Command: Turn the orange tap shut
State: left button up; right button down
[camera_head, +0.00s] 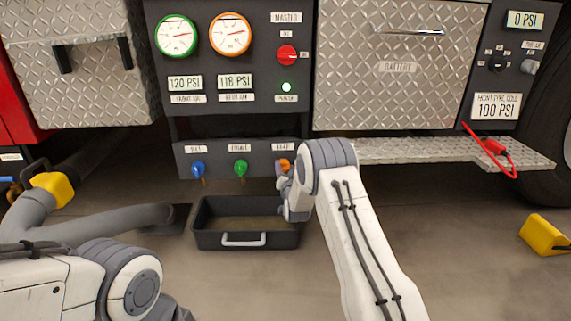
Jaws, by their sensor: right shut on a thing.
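The orange tap (285,164) sits at the right of the lower panel, under a label that seems to read REAR. My right gripper (283,180) is at this tap and shut on it; the arm and wrist hide part of the tap and the fingers. Which way the handle points cannot be told. A blue tap (198,169) and a green tap (240,168) are on the same panel to the left. My left arm comes in at the lower left; its gripper cannot be made out.
A black drain tray (205,241) with a grey handle stands on the floor below the taps. A tread-plate step (430,151) juts out at right. A yellow chock (545,234) lies at far right.

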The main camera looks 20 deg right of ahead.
jog(key=n+p, duration=0.3)
jog(key=shift+a+r+n, duration=0.1)
jog(key=shift+r+n, duration=0.1)
jog(key=shift+n, duration=0.1)
jog(key=n+p, duration=0.2)
jog(key=n, duration=0.1)
jog(key=shift+a+g+p, duration=0.1)
jog(key=shift+g+p, duration=0.2)
jog(key=shift+p, duration=0.1)
jog(key=n+h+p, duration=0.1)
jog(key=n+p, duration=0.1)
jog(key=n, duration=0.1)
jog(key=shift+a+f+n, duration=0.1)
jog(key=shift+n, duration=0.2)
jog(key=shift+f+n+p, duration=0.1)
jog(key=shift+n+p, duration=0.75)
jog(key=shift+n, duration=0.55)
jog(key=shift+f, duration=0.1)
jog(key=shift+c, duration=1.3)
grip_release()
jog(key=shift+w, duration=0.1)
